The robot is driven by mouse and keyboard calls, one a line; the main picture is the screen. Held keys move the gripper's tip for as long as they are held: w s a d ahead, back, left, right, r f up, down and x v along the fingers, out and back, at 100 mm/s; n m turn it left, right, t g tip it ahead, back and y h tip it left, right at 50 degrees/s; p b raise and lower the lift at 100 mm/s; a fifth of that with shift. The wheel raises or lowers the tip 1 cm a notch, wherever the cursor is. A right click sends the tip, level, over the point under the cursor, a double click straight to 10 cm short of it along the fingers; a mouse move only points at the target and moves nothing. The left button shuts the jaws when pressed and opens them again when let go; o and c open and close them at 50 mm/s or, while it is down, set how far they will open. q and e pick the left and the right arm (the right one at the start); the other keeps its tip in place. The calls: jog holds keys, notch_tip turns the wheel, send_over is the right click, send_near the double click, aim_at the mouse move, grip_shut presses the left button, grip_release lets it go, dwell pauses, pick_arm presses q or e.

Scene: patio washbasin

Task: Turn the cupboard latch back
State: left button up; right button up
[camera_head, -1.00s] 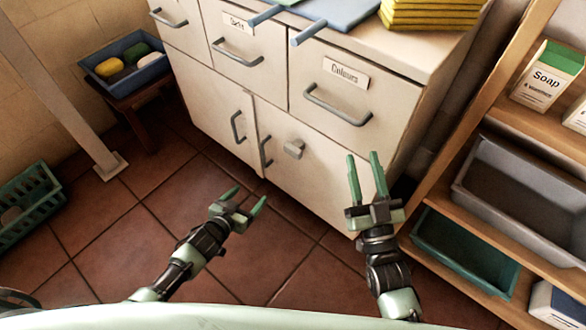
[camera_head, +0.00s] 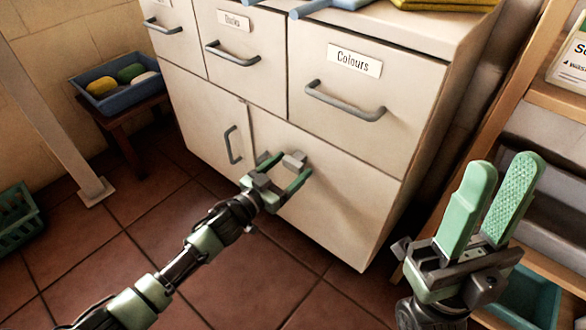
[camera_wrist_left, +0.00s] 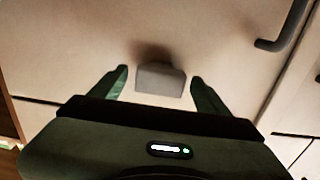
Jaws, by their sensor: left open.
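The cupboard latch (camera_head: 294,160) is a small grey block on the cream right-hand cupboard door (camera_head: 345,195), below the drawer labelled Colours. My left gripper (camera_head: 287,167) is open, with its green fingers at the door on either side of the latch. In the left wrist view the latch (camera_wrist_left: 160,80) lies between the two fingertips (camera_wrist_left: 160,82), with a gap on each side. It looks wider than tall there. My right gripper (camera_head: 505,160) is raised at the right, in front of the shelf, with its fingers apart and nothing between them.
A wooden shelf (camera_head: 560,102) stands at the right. A blue tray (camera_head: 122,100) sits on a stool at the left.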

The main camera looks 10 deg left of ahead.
pick_arm(q)
jog(key=shift+x, duration=0.75)
jog(key=c, duration=1.4)
